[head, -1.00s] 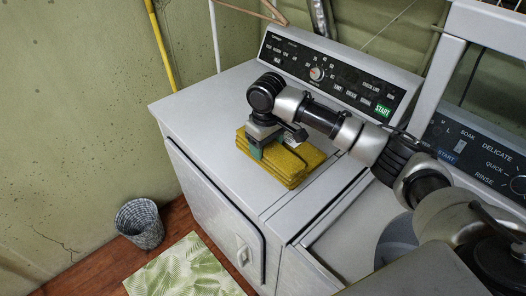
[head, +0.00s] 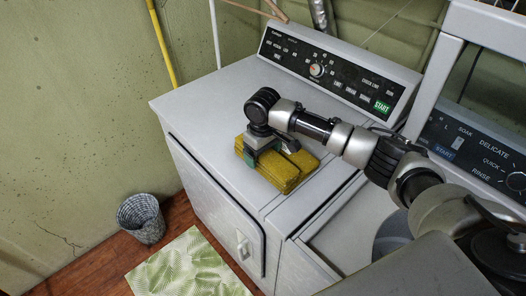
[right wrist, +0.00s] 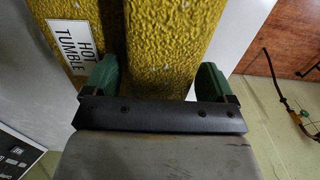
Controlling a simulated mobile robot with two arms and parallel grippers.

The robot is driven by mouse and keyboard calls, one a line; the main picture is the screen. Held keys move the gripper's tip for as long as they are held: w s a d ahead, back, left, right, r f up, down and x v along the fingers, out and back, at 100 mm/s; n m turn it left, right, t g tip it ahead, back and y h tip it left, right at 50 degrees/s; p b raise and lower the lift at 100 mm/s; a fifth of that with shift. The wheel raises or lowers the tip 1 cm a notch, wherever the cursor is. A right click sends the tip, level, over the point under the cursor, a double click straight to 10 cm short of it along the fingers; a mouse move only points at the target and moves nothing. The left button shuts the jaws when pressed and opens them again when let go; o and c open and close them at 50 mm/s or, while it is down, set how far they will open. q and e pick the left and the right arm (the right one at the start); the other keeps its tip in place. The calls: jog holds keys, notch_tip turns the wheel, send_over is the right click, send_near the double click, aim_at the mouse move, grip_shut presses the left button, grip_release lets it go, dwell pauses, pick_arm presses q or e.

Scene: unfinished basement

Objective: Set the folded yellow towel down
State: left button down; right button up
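The folded yellow towel (head: 277,180) is a flat, thick bundle at the front right of the dryer's white top. It looks to be on the top or just above it; its underside is hidden. My right gripper (head: 268,152) points down over it. In the right wrist view, the green fingertips (right wrist: 157,82) stand on both sides of a thick section of the towel (right wrist: 165,35) and appear closed against it. A white "HOT TUMBLE" label (right wrist: 74,44) shows at the left there. My left gripper is not in view.
The dryer (head: 205,110) has free top surface left of and behind the towel, with a control panel (head: 325,75) at the back. The washer (head: 340,240) stands to the right. A basket (head: 141,218) and leaf-pattern mat (head: 190,268) are on the floor.

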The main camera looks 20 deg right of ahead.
jog(key=shift+r, duration=0.2)
notch_tip(320, 180, up, 12)
jog(key=b, duration=0.2)
dwell(0.3)
jog(key=shift+f, duration=0.15)
